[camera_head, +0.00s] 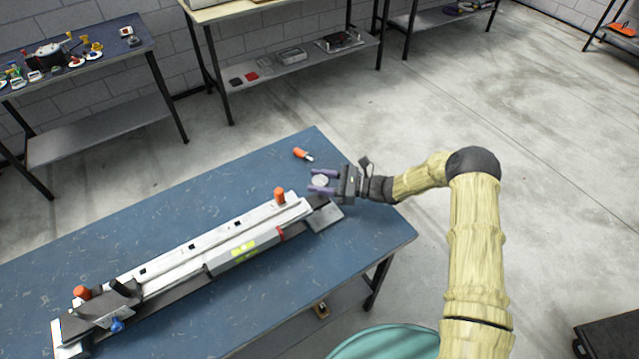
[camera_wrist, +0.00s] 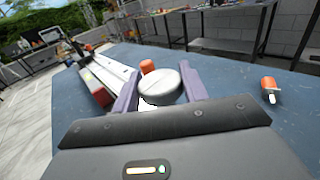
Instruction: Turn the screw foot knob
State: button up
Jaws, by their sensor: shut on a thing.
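The screw foot knob (camera_head: 320,181) is a round, pale metal disc near the right end of the long grey-and-white device (camera_head: 190,246) on the blue table. My gripper (camera_head: 318,181) reaches in from the right, and its two purple fingers are on either side of the knob, shut on it. The wrist view shows the knob (camera_wrist: 160,88) between the fingers (camera_wrist: 158,80), its broad face visible. How the knob joins the device is not clear. An orange knob (camera_wrist: 148,66) of the device stands just behind it there.
An orange-handled tool (camera_head: 302,154) lies on the blue table (camera_head: 240,185) behind my gripper. A second orange knob (camera_head: 81,292) is at the device's far left end. The table's right edge is close to my gripper. Other benches stand along the wall.

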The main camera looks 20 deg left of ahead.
jog(key=shift+w+f+n+g+b, duration=0.1)
jog(key=shift+f+n+g+b, duration=0.2)
jog(key=shift+b, duration=0.15)
jog(key=n+g+h+b, duration=0.1)
jog(key=g+b, duration=0.1)
jog(key=b, duration=0.2)
jog(key=n+g+b, duration=0.2)
jog(key=g+b, duration=0.1)
jog(key=shift+f+n+h+b, duration=0.1)
jog(key=shift+n+h+b, duration=0.2)
jog(key=shift+h+b, duration=0.1)
jog(key=n+g+h+b, duration=0.2)
jog(key=g+b, duration=0.1)
jog(key=shift+b, duration=0.4)
jog(key=shift+r+n+g+h+b, duration=0.4)
jog(key=shift+n+g+b, duration=0.1)
jog(key=shift+b, duration=0.1)
jog(key=shift+r, duration=0.1)
jog(key=o, duration=1)
jog(key=shift+c, duration=0.2)
